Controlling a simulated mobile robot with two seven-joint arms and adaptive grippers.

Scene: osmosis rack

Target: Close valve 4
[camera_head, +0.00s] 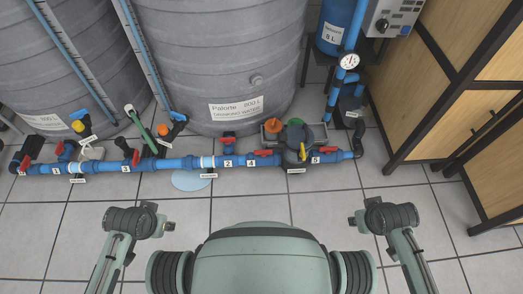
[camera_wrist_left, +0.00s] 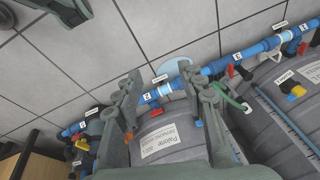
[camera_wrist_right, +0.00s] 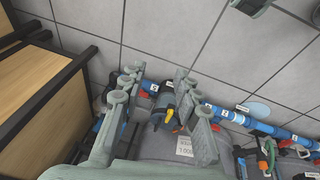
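The label 4 (camera_head: 251,163) sits on the blue floor pipe (camera_head: 180,163), right of label 2. A red valve handle (camera_head: 262,152) lies just above and right of it, roughly along the pipe. My left gripper (camera_head: 168,227) is above the floor at the near left, well short of the pipe. Its fingers are apart and empty in the left wrist view (camera_wrist_left: 160,76). My right gripper (camera_head: 356,222) is at the near right, also apart from the pipe. Its fingers are spread and empty in the right wrist view (camera_wrist_right: 157,74).
Large grey tanks (camera_head: 220,60) stand behind the pipe. A grey pump (camera_head: 297,143) with a yellow handle sits between labels 4 and 5. Other red handles line the pipe. A wooden cabinet (camera_head: 450,110) stands at right. A puddle (camera_head: 191,181) lies on otherwise clear floor.

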